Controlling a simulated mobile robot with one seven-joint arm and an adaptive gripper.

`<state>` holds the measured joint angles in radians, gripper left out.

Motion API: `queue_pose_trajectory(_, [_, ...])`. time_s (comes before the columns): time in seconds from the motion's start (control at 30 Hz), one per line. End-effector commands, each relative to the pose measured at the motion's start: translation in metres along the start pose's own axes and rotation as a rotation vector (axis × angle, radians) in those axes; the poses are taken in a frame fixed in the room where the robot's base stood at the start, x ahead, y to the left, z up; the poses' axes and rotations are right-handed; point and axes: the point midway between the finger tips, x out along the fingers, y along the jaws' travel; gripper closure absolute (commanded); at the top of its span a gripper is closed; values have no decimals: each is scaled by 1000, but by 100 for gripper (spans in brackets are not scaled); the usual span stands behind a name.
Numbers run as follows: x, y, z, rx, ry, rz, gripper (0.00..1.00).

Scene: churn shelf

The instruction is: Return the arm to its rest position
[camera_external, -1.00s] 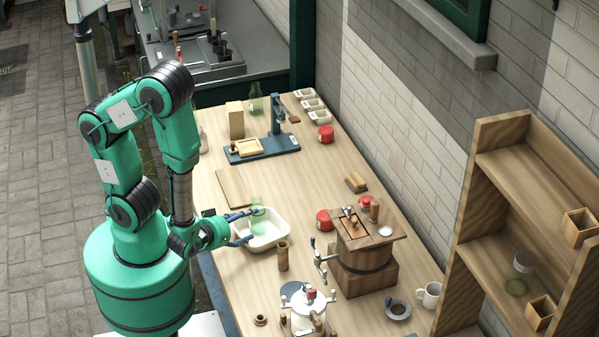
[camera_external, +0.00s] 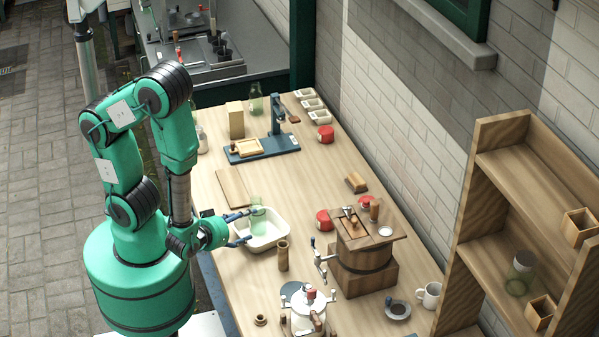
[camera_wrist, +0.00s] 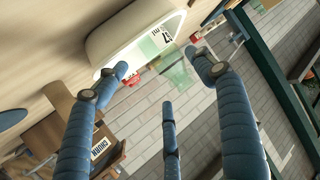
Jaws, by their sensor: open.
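My gripper (camera_external: 243,228) is at the left edge of the table, its blue fingers at the near side of a white basin (camera_external: 279,238). In the wrist view the fingers of my gripper (camera_wrist: 160,62) are spread apart with nothing held between them. A pale green glass bottle (camera_external: 257,214) stands in the basin, just beyond the fingertips. In the wrist view the glass bottle (camera_wrist: 176,66) shows past the fingers, beside the basin's rim (camera_wrist: 133,22). My arm is folded above its green base.
A wooden churn (camera_external: 362,262), a brown cup (camera_external: 283,256) and a white jar (camera_external: 306,312) stand right of and in front of the basin. A cutting board (camera_external: 232,187) lies behind it. A wooden shelf (camera_external: 490,170) stands at right. Open paving lies left of my base.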

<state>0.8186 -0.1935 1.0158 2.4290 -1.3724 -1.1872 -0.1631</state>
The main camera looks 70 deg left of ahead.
Motion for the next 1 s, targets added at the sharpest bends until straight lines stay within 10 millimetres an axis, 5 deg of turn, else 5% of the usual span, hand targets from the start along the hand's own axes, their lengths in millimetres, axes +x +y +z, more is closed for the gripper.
queue_pose_trajectory(0.27, [0, 2, -1, -4, -6, 4, 31])
queue_pose_trajectory(0.47, [-5, 25, -6, -38, -67, 43, 31])
queue_pose_trajectory(0.77, [-32, 119, -38, -132, -300, 232, 31])
queue_pose_trajectory(1.0, [-60, 190, -80, -143, -476, 422, 31])
